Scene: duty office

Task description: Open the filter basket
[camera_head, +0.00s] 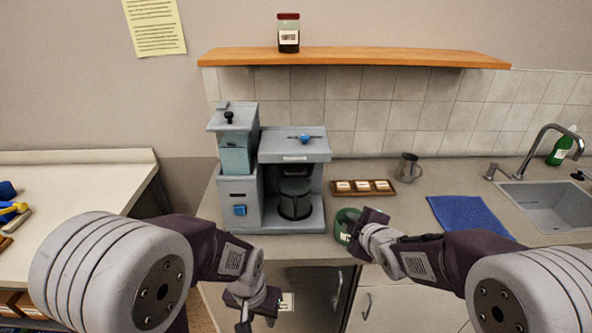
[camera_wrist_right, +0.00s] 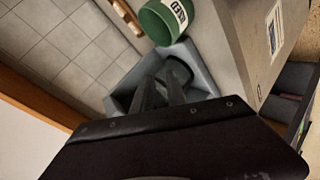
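The grey coffee machine (camera_head: 272,180) stands on the counter against the tiled wall. Its dark filter basket area (camera_head: 295,171) is under the brew head, above a black carafe (camera_head: 294,205); the shade hides whether it is shut. My left gripper (camera_head: 256,316) hangs low in front of the cabinet, below the counter edge, with its fingers apart and nothing between them. My right gripper (camera_head: 366,224) is right of the machine, close to a green can (camera_head: 343,226) and partly hiding it. In the right wrist view its fingers (camera_wrist_right: 160,94) look slightly apart and empty, pointing at the grey machine.
A wooden tray (camera_head: 361,194) with small labelled compartments and a metal jug (camera_head: 408,167) stand behind my right gripper. A blue cloth (camera_head: 470,216) and a sink (camera_head: 555,205) are to the right. A shelf (camera_head: 350,57) with a jar (camera_head: 288,34) is above.

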